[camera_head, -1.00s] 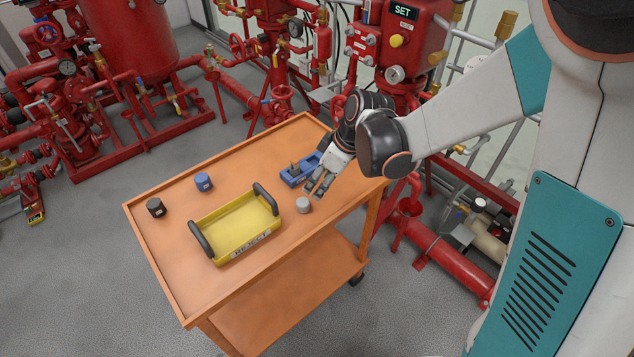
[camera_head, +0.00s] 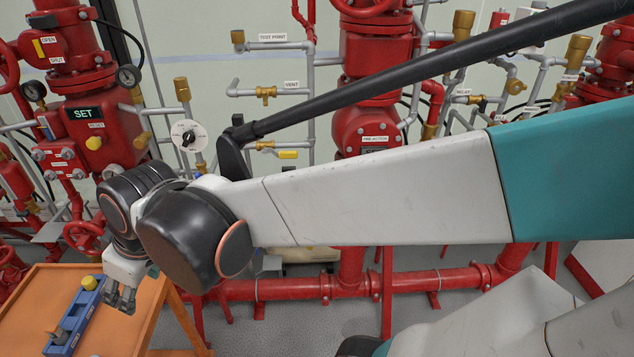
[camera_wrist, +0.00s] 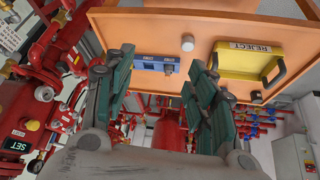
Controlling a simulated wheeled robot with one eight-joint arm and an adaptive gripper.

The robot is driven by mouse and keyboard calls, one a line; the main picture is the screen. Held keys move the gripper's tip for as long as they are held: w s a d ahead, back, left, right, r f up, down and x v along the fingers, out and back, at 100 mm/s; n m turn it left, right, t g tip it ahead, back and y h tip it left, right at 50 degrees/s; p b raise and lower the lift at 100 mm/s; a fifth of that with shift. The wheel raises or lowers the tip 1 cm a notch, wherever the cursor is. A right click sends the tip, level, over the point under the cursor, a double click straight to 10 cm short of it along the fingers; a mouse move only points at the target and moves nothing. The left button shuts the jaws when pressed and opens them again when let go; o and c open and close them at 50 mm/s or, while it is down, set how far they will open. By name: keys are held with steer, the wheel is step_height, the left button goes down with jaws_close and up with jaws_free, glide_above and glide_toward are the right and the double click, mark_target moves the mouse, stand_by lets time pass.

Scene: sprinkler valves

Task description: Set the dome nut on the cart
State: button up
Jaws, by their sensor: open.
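My gripper (camera_head: 122,297) hangs over the right part of the orange cart (camera_head: 28,290), just right of the blue holder (camera_head: 70,330). In the wrist view its two fingers (camera_wrist: 160,62) are spread with nothing seen between them. The yellow piece may be the dome nut; I cannot tell for sure. A grey-white round piece (camera_wrist: 187,43) stands on the cart between the holder and the yellow tray.
The yellow REJECT tray (camera_wrist: 240,62) with dark handles is on the cart. Red pipework with a SET box (camera_head: 84,113) stands behind the cart, and a red pipe (camera_head: 300,288) runs low to its right. Bare cart top lies around the round piece.

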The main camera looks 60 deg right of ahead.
steer(key=s+d+r+m+t+h, duration=0.1)
steer(key=s+d+m, duration=0.2)
steer(key=s, duration=0.4)
steer(key=shift+d+r+m+t, duration=0.35)
steer(key=shift+d+m+t, duration=0.05)
steer(key=shift+m, duration=0.1)
